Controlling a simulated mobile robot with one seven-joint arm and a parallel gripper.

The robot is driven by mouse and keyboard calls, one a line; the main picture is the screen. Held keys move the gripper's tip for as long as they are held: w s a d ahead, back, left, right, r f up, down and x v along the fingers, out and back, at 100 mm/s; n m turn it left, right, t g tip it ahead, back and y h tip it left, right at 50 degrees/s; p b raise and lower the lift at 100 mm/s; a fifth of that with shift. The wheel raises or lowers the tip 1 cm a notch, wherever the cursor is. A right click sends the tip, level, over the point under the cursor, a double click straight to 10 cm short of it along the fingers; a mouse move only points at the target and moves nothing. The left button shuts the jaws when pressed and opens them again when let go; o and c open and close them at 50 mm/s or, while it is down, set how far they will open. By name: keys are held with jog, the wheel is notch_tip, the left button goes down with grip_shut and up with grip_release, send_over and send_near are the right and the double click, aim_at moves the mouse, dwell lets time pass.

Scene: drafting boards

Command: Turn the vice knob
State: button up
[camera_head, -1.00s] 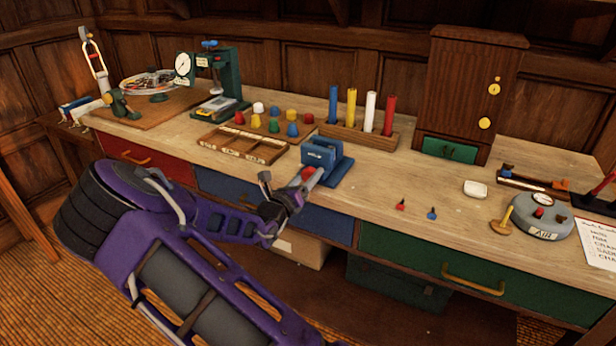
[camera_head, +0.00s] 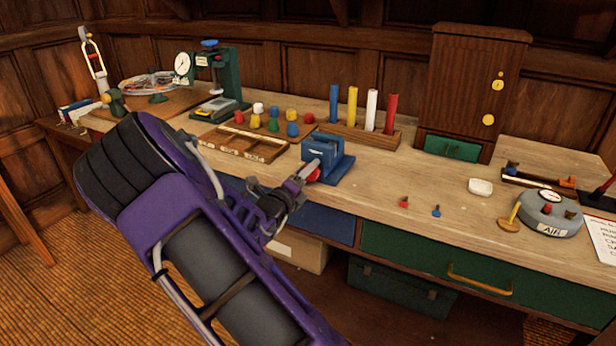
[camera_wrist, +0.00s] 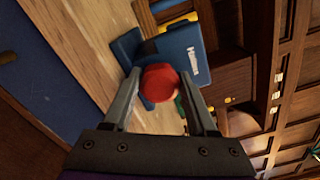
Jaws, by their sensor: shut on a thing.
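The blue vice (camera_head: 325,155) stands near the front edge of the workbench, and its red knob (camera_head: 313,171) faces me. In the wrist view the red knob (camera_wrist: 159,82) sits between the two fingertips, with the blue vice body (camera_wrist: 170,60) behind it. My gripper (camera_head: 304,174) is shut on the knob; in the wrist view my gripper (camera_wrist: 160,92) has a finger on each side of it. The vice's jaws are partly hidden in the head view.
A wooden tray (camera_head: 222,147) and several coloured knobs lie left of the vice. A rack (camera_head: 345,137) of coloured rods stands behind it. Small red and blue pieces lie to the right. A grey air gauge (camera_head: 549,215) is farther right.

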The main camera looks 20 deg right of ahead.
jog(key=n, duration=0.6)
jog(key=shift+n, duration=0.3)
jog(key=n, duration=0.5)
jog(key=shift+f, duration=0.15)
jog(key=n+p, duration=0.1)
jog(key=n, duration=0.5)
jog(key=shift+s, duration=0.1)
jog(key=n+p, duration=0.2)
jog(key=n, duration=0.3)
jog(key=shift+p, duration=0.3)
jog(key=n+p, duration=0.2)
jog(key=n, duration=0.4)
jog(key=shift+s+d+n+p, duration=0.1)
jog(key=shift+n+p, duration=0.2)
jog(key=n+p, duration=0.2)
jog(key=n, duration=0.3)
jog(key=shift+n, duration=0.3)
jog(key=n+p, duration=0.1)
jog(key=n, duration=0.5)
jog(key=shift+p, duration=0.4)
jog(key=n, duration=0.5)
jog(key=shift+p, duration=0.4)
jog(key=shift+n, duration=0.3)
